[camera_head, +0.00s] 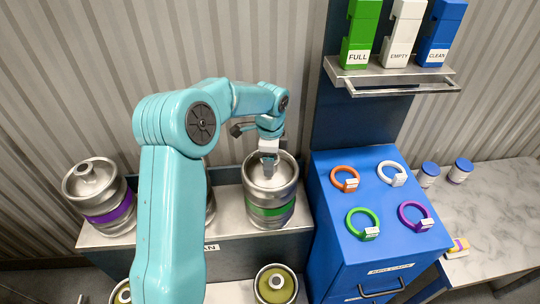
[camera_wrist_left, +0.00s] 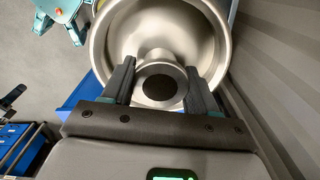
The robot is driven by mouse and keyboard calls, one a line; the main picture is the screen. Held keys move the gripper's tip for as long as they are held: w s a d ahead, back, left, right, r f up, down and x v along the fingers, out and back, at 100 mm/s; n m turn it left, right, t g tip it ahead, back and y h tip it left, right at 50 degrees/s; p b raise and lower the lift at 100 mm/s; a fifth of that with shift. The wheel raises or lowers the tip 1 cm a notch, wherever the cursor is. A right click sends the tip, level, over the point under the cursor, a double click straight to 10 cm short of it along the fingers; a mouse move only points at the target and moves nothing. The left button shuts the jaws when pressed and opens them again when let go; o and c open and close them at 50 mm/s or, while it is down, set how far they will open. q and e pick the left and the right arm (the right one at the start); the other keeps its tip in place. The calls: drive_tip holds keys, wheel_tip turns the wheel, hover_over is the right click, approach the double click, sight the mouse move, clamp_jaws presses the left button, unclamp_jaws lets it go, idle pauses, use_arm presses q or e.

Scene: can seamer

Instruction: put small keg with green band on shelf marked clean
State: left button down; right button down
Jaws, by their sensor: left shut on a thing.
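The small keg with the green band (camera_head: 270,211) is upright at the right end of the metal shelf (camera_head: 233,196), and its base appears to rest on it. The shelf's front label (camera_head: 212,247) shows only its last letters, "AN"; my left arm hides the rest. My left gripper (camera_head: 268,165) points down at the keg's top and is shut on its neck. In the left wrist view the fingers (camera_wrist_left: 160,85) lie on both sides of the dark-capped neck (camera_wrist_left: 163,86), within the keg's steel rim. My right gripper is not in view.
A keg with a purple band (camera_head: 110,213) stands at the shelf's left, and another keg is mostly hidden behind my arm. A keg with a yellowish top (camera_head: 276,284) is lower down. A blue cabinet (camera_head: 375,250) with coloured rings stands close on the right.

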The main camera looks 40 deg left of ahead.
use_arm(q)
drive_tip(key=shift+c, duration=1.5)
unclamp_jaws()
drive_tip(key=shift+f, duration=0.1)
drive_tip(key=shift+s, duration=0.1)
drive_tip(key=shift+r, duration=0.35)
wheel_tip(320, 180, up, 12)
drive_tip(key=shift+f+b, duration=0.15)
drive_tip(key=shift+b, duration=0.2)
